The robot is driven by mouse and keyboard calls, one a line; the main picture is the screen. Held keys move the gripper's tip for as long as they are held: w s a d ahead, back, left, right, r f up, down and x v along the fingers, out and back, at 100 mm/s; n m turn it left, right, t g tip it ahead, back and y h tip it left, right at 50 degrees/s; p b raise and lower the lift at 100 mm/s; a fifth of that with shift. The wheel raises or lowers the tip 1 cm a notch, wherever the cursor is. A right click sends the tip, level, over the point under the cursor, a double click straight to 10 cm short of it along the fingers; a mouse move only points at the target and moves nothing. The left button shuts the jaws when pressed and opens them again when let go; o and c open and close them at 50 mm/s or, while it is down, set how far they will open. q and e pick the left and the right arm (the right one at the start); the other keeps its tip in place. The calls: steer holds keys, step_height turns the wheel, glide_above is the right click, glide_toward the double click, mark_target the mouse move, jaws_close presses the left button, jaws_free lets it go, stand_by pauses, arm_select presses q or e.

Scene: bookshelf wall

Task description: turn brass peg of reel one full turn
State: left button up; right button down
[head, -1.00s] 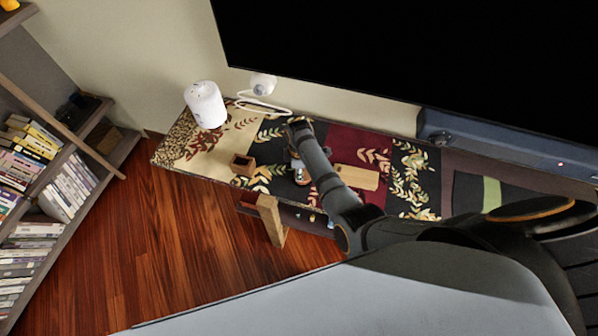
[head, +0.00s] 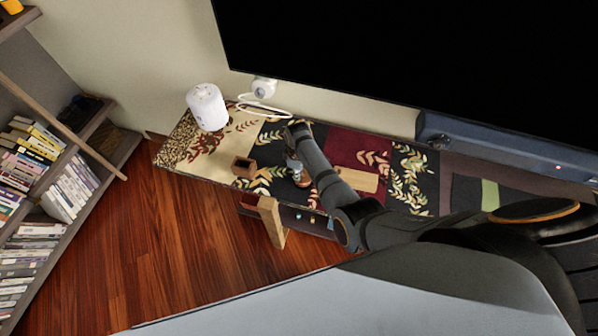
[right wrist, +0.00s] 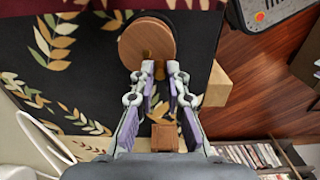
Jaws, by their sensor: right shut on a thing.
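The reel (right wrist: 146,40) shows in the right wrist view as a round wooden disc at the top middle, on the dark leaf-patterned cloth. In the head view the reel (head: 304,180) is small and partly covered by my right arm. My right gripper (right wrist: 160,69) has its fingertips at the near edge of the disc. In the head view my right gripper (head: 294,168) is beside the reel, under the forearm. My left gripper is not in view.
A small open wooden box (head: 243,166) stands left of the reel; a pale wooden board (head: 361,179) lies to its right. A white cylinder (head: 207,107) stands at the shelf's far left. A black screen (head: 420,60) and a dark bar (head: 490,146) are behind.

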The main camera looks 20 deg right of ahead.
steer(key=m, duration=0.2)
steer(key=w+m, duration=0.1)
steer(key=m, duration=0.2)
steer(key=shift+m+p, duration=0.3)
steer(key=shift+p, duration=0.1)
steer(key=m, duration=0.3)
steer(key=w+m, duration=0.1)
steer(key=m, duration=0.1)
steer(key=shift+d, duration=0.3)
steer(key=m, duration=0.5)
steer(key=shift+w+d, duration=0.2)
steer(key=shift+d, duration=0.2)
steer(key=shift+w+d+m+p, duration=0.1)
steer(key=shift+d+m+p, duration=0.1)
steer(key=shift+m, duration=0.85)
steer(key=shift+d+m+p, duration=0.15)
steer(key=shift+d+m, duration=0.05)
steer(key=shift+m, duration=0.85)
steer(key=c, duration=1.4)
jaws_free()
steer(key=shift+o, duration=0.2)
steer(key=shift+r, duration=0.15)
